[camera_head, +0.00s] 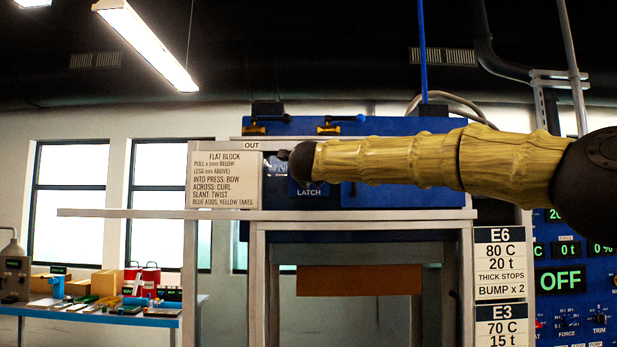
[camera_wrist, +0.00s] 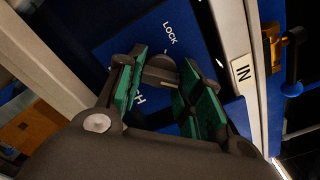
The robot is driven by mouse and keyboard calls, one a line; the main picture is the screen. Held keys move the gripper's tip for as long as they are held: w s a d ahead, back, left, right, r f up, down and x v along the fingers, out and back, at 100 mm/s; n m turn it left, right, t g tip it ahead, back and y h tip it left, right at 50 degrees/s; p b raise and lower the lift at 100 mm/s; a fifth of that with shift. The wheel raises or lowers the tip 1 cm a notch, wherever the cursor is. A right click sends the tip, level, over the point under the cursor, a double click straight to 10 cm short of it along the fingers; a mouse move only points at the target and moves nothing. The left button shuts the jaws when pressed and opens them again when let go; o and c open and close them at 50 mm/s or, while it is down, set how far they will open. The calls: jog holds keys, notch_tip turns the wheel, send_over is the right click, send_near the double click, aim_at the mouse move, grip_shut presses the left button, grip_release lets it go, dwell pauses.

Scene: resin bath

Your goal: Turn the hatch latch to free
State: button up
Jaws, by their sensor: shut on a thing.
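The hatch latch is a dark round knob (camera_wrist: 161,74) on a blue panel, seen in the wrist view. My gripper (camera_wrist: 160,84) is shut on it, with a green-padded finger on each side. The word LOCK stands on the panel beyond the knob. Other lettering is partly hidden behind the fingers, and I cannot read the knob's exact angle. In the head view the blue LATCH plate (camera_head: 309,192) shows just below the end of my arm, where my gripper (camera_head: 298,162) is small and dark. The knob itself is hidden there.
A white instruction sign (camera_head: 225,178) stands just left of my gripper. A pale horizontal rail (camera_head: 150,213) runs below it. Brass-coloured clamps (camera_head: 329,129) sit on the blue housing above. A control panel (camera_head: 575,285) is at right, and a cluttered blue table (camera_head: 90,318) at far left.

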jog(key=o, duration=1)
jog(key=shift+f, duration=0.1)
jog(key=s, duration=1.2)
